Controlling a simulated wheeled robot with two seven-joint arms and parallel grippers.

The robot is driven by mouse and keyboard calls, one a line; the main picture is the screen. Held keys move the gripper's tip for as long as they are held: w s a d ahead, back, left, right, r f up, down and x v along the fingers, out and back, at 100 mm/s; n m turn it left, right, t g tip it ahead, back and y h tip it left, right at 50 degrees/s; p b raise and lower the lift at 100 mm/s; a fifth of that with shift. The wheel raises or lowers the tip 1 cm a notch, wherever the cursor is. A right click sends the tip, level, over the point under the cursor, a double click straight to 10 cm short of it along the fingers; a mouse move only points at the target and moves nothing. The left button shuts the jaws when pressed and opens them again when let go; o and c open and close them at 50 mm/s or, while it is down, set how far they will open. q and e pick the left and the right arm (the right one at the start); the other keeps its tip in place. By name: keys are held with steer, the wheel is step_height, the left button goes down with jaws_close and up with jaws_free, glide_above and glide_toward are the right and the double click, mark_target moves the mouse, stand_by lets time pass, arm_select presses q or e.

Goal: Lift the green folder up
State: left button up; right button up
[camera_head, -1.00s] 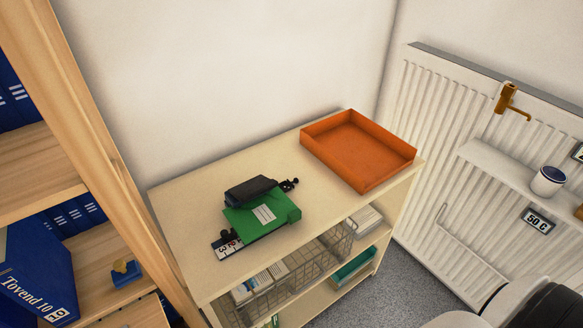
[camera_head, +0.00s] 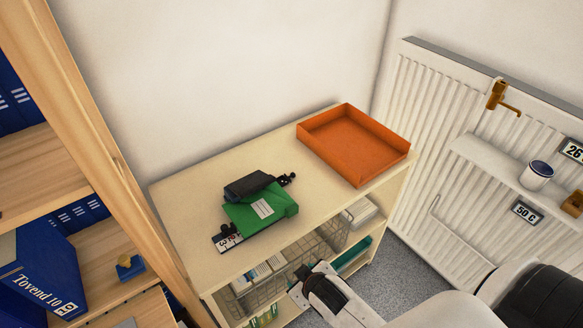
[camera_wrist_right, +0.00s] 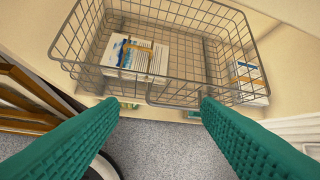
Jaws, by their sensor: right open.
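The green folder (camera_head: 262,211) lies flat on top of the low cream shelf unit (camera_head: 185,198), with a white label on its face. A dark object (camera_head: 248,186) lies against its back edge, partly over it. A white strip with black digits (camera_head: 230,238) shows at its front left. My right gripper (camera_head: 302,283) is in front of the shelf unit, below its top and apart from the folder. In the right wrist view its two green-padded fingers (camera_wrist_right: 160,112) are spread wide with nothing between them. My left gripper is not in view.
An orange tray (camera_head: 352,146) stands on the back right of the shelf top. A wire basket (camera_wrist_right: 150,50) with papers sits on the shelf below. A radiator (camera_head: 440,120) is at the right, and a wooden bookcase (camera_head: 100,140) with blue binders is at the left.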

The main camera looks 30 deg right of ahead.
steer(key=w+a+r+n+t+y, duration=0.15)
steer(key=w+r+t, duration=0.3)
steer(key=r, duration=0.45)
steer(key=w+a+r+n+t+y, duration=0.1)
steer(key=w+a+r+n+t, duration=0.15)
steer(key=w+r, duration=0.45)
steer(key=w+a+r+n+t+y, duration=0.1)
steer(key=w+a+r+n+t, duration=0.2)
steer(key=r, duration=0.8)
steer(key=s+a+r+n+g+y, duration=0.25)
steer(key=a+n+g+y, duration=0.3)
steer(key=n+y, duration=0.4)
steer(key=s+a+r+n+g+y, duration=0.1)
steer(key=a+r+n+g+y, duration=0.45)
steer(key=n, duration=0.65)
step_height(320, 180, down, 10)
steer(key=d+n+g+h, duration=0.2)
steer(key=n+g+h, duration=0.4)
steer(key=n+h, duration=0.1)
steer(key=w+d+f+h, duration=0.1)
steer(key=d+h, duration=0.4)
steer(key=d, duration=0.5)
steer(key=w+d+f+m+h, duration=0.1)
steer(key=w+d+h, duration=0.1)
steer(key=d+h, duration=0.4)
steer(key=d, duration=0.4)
steer(key=shift+d+p, duration=0.15)
steer(key=shift+p, duration=0.2)
